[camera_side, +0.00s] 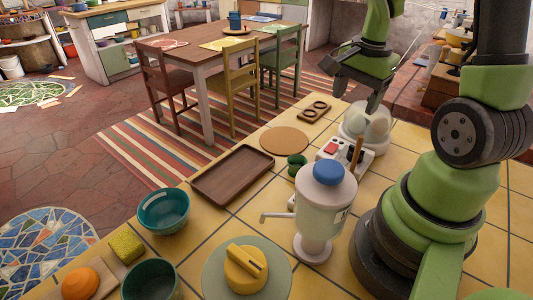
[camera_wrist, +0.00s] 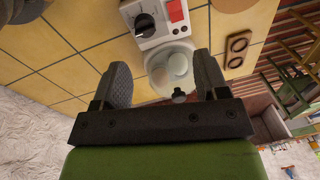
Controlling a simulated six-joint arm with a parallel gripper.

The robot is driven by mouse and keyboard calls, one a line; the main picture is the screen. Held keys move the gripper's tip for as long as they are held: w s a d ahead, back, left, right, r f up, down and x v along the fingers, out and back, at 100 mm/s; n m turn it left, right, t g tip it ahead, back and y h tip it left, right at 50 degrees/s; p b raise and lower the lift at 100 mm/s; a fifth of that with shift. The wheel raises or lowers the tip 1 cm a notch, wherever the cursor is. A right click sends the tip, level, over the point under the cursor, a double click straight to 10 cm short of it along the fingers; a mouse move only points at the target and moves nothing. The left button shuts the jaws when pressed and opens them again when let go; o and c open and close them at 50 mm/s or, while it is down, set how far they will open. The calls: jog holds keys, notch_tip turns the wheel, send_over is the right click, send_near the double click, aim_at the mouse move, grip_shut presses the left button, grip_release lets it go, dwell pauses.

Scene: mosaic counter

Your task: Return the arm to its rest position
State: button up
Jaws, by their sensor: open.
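My arm is green and black and stands at the right of the side view. My gripper (camera_side: 360,92) is open and points down above the counter, near a white appliance (camera_side: 349,158) that has a red switch. The appliance's round end holds pale, egg-like shapes (camera_side: 367,122). In the wrist view my gripper (camera_wrist: 161,72) shows two dark fingers spread apart with nothing held between them. The round end with the pale shapes (camera_wrist: 172,65) shows beyond the gap. In the side view I cannot tell exactly how high the fingers are above it.
A white dispenser with a blue lid (camera_side: 327,195) stands close to my base. A brown tray (camera_side: 232,174), a round tan mat (camera_side: 284,140), a green cup (camera_side: 297,165), a teal bowl (camera_side: 163,210) and a wooden two-hole holder (camera_side: 314,111) are on the yellow tiled counter.

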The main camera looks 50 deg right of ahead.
jog(key=s+a+r+n+t+y, duration=0.1)
jog(key=s+a+r+n+t, duration=0.1)
jog(key=a+r+n, duration=0.4)
jog(key=s+a+r+n+t+y, duration=0.1)
jog(key=s+a+r+n+t, duration=0.1)
jog(key=a+r+n+t, duration=0.2)
jog(key=a+r+n, duration=0.3)
jog(key=a+n, duration=0.2)
jog(key=a, duration=0.2)
jog(key=shift+s+a+r+y, duration=0.15)
jog(key=shift+s+r+y, duration=0.1)
jog(key=shift+s+y, duration=0.05)
